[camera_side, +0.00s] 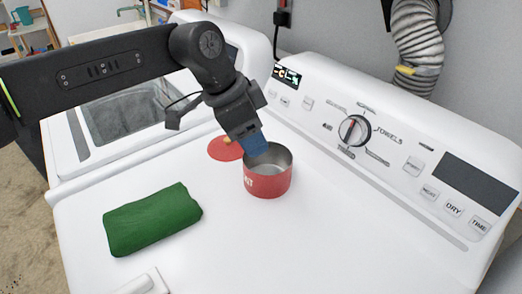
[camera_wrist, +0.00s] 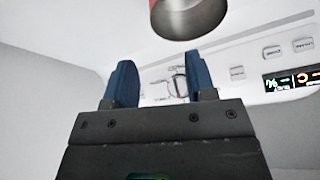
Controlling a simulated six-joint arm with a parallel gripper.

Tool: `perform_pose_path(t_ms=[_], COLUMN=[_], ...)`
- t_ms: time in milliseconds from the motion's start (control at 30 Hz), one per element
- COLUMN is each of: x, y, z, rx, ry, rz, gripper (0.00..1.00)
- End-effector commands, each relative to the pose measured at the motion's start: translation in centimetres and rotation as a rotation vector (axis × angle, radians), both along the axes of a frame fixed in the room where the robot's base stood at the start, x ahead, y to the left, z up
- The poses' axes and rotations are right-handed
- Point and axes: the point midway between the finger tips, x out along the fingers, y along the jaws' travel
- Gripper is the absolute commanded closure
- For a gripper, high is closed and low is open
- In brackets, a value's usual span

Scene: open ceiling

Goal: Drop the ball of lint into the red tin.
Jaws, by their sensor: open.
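The red tin (camera_side: 267,184) stands upright and open on the white machine top, its grey inside partly showing. Its rim and inside also show at the top of the wrist view (camera_wrist: 188,18). My gripper (camera_side: 257,147) points down at the tin's back left rim, its blue fingers overlapping the rim in the side view; I cannot tell whether they touch it. In the wrist view my gripper (camera_wrist: 161,75) has its two blue fingers apart with nothing seen between them. I see no ball of lint in either view; part of the tin's inside is hidden.
A red disc, like a lid (camera_side: 222,150), lies behind and left of the tin. A folded green cloth (camera_side: 152,219) lies at front left, with a white object (camera_side: 145,284) near the front edge. The control panel (camera_side: 400,150) rises behind. The top right of the tin is clear.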

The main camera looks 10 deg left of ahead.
Motion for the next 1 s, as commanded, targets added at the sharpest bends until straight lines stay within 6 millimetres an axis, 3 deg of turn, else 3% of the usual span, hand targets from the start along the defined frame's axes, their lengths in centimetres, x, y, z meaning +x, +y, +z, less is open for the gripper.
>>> perform_pose_path(t_ms=[100, 300, 733, 867, 1000], x=[-0.3, -0.7, -0.8, -0.9, -2.2], y=[0.9, 1.8, 2.7, 6.1, 12.9], z=[2.4, 4.7, 5.8, 7.6, 10.2], rx=[-0.002, -0.001, 0.000, -0.001, -0.005], ry=[-0.003, -0.001, -0.001, -0.007, -0.016], rz=[0.001, 0.000, 0.016, 0.103, 0.277], gripper=[0.49, 0.49, 0.49, 0.49, 0.49])
